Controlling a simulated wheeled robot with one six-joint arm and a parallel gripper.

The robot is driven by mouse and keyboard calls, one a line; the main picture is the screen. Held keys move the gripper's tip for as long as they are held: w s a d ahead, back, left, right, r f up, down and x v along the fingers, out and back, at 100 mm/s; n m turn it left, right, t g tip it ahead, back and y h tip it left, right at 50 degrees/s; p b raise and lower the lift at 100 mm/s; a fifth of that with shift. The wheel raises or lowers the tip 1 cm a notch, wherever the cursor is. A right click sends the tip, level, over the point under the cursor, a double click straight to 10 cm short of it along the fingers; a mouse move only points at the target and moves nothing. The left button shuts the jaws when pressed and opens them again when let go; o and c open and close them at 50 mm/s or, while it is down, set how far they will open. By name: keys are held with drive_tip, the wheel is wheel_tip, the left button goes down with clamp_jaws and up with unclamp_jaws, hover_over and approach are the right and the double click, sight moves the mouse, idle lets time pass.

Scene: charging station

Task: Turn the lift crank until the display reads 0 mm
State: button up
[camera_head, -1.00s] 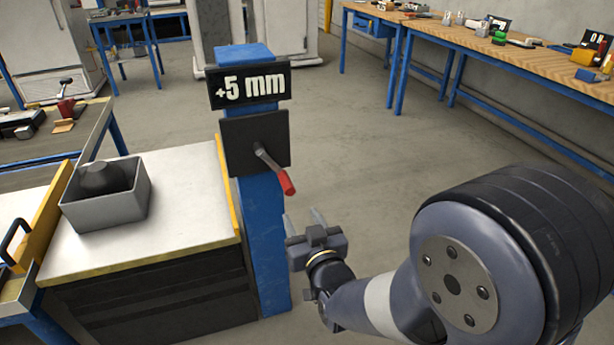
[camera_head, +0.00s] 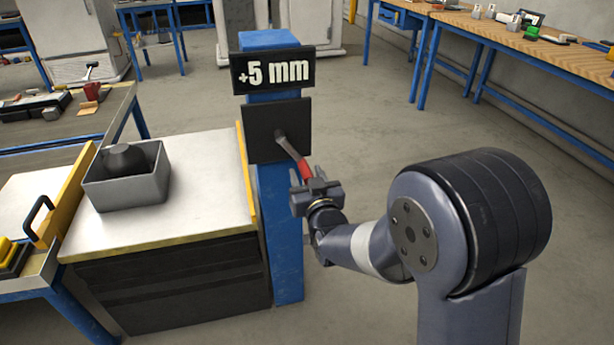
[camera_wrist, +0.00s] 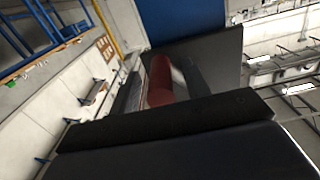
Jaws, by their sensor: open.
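The display (camera_head: 273,70) on the blue post (camera_head: 279,220) reads +5 mm. Below it is a black plate (camera_head: 262,131) with the lift crank, a grey arm (camera_head: 289,146) ending in a red handle (camera_head: 304,169) that points down and right. My gripper (camera_head: 306,178) is at the red handle in the head view. In the wrist view the red handle (camera_wrist: 163,80) lies between the two fingers of my open gripper (camera_wrist: 160,85). Whether a finger touches the handle, I cannot tell. The handle's near end is hidden behind the gripper body.
A white-topped lift table (camera_head: 190,216) with a grey bin (camera_head: 125,194) holding a dark part (camera_head: 127,159) stands left of the post. Wooden workbenches (camera_head: 530,56) line the right wall. The floor (camera_head: 400,120) between is clear.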

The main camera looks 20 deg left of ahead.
drive_tip(key=shift+w, duration=0.1)
drive_tip(key=shift+c, duration=0.4)
clamp_jaws()
